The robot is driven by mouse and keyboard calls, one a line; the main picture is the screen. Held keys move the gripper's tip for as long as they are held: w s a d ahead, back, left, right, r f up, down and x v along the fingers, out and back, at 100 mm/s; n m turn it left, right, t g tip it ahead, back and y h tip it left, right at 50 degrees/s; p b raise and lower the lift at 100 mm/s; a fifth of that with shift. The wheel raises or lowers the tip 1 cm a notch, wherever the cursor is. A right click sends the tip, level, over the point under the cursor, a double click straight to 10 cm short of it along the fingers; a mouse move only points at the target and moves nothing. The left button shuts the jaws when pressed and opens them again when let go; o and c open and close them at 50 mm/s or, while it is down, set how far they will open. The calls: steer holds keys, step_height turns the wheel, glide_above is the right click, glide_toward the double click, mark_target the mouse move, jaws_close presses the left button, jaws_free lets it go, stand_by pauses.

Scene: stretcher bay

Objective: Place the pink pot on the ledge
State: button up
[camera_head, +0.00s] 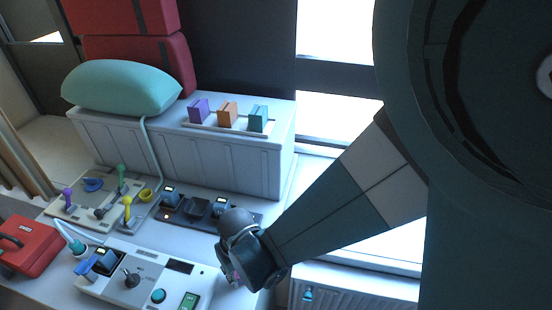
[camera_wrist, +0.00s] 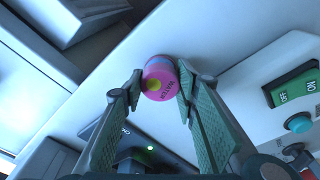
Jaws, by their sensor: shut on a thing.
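In the head view my gripper (camera_head: 236,277) is over the front right of the white worktop, beside the console, and only a sliver of pink shows there. A pale sill (camera_head: 355,278) runs under the window above the radiator; I cannot tell for sure that it is the ledge. In the wrist view a pale surface (camera_wrist: 215,30) lies behind the pot.
A white console (camera_head: 140,283) with a green switch stands left of my gripper. A dark device panel (camera_head: 190,212) lies behind it. A white cabinet (camera_head: 180,150) carries a teal pillow (camera_head: 122,87) and coloured blocks. A red case (camera_head: 28,247) is at far left.

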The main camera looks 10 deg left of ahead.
steer(key=shift+f, duration=0.15)
steer(key=o, duration=0.9)
steer(key=shift+r, duration=0.3)
steer(key=shift+s+d+r+p, duration=0.15)
steer(key=shift+d+r, duration=0.05)
steer(key=shift+r, duration=1.75)
steer(key=shift+s+d+r+p, duration=0.1)
steer(key=shift+s+d+r, duration=0.05)
steer(key=shift+r, duration=1.75)
steer(key=shift+s+d+r+p, duration=0.15)
steer(key=shift+d+r, duration=0.05)
steer(key=shift+r, duration=1.75)
